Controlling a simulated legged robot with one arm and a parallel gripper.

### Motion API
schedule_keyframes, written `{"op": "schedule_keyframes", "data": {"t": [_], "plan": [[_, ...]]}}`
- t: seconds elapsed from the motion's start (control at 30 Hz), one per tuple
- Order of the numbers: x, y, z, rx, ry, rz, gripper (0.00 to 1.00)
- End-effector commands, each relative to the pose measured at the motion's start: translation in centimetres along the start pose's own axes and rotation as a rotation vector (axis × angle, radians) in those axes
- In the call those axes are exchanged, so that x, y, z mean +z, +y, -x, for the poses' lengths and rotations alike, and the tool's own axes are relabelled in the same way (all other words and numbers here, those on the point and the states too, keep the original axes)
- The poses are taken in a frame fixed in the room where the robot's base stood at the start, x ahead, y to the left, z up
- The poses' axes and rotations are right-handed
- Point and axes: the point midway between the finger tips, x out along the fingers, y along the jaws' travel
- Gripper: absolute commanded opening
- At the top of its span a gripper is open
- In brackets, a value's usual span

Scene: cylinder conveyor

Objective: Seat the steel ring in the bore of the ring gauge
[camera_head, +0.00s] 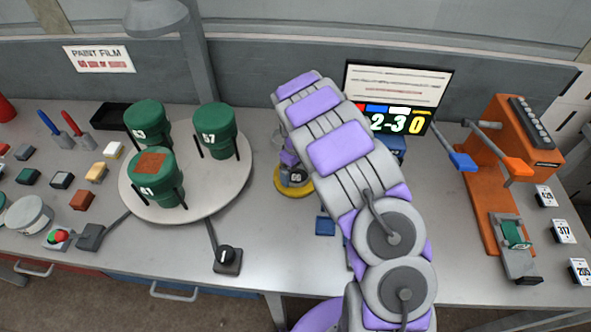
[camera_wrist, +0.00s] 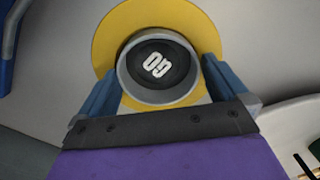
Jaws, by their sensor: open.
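A yellow disc (camera_head: 287,190) lies on the bench, partly hidden by my arm; it also shows in the wrist view (camera_wrist: 112,38). On it in the wrist view is a grey metal ring (camera_wrist: 160,97) around a dark round face marked "GO" (camera_wrist: 157,66). I cannot tell for sure which part is the steel ring and which the ring gauge, or how deep any bore is. My gripper (camera_wrist: 160,75) is open, its blue fingers on either side of the grey ring. Whether they touch it is unclear.
A round turntable (camera_head: 228,190) with green numbered cups stands left of my arm. A knob box (camera_head: 227,262) is in front. A display (camera_head: 398,92) stands behind. An orange stand (camera_head: 523,133) is at right. A small blue block (camera_head: 325,226) lies beside my arm.

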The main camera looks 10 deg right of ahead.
Motion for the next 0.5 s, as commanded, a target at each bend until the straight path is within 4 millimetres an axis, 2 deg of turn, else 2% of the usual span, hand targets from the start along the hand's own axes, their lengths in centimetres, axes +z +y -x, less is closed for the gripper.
{"op": "schedule_keyframes", "data": {"t": [0.03, 0.3, 0.5], "plan": [[0.1, -0.1, 1.3, 0.001, 0.004, -0.002, 1.0], [-0.1, 0.1, 8.0, 0.01, 0.02, -0.002, 1.0], [-0.1, 0.0, 11.2, 0.012, 0.023, -0.003, 1.0]]}}
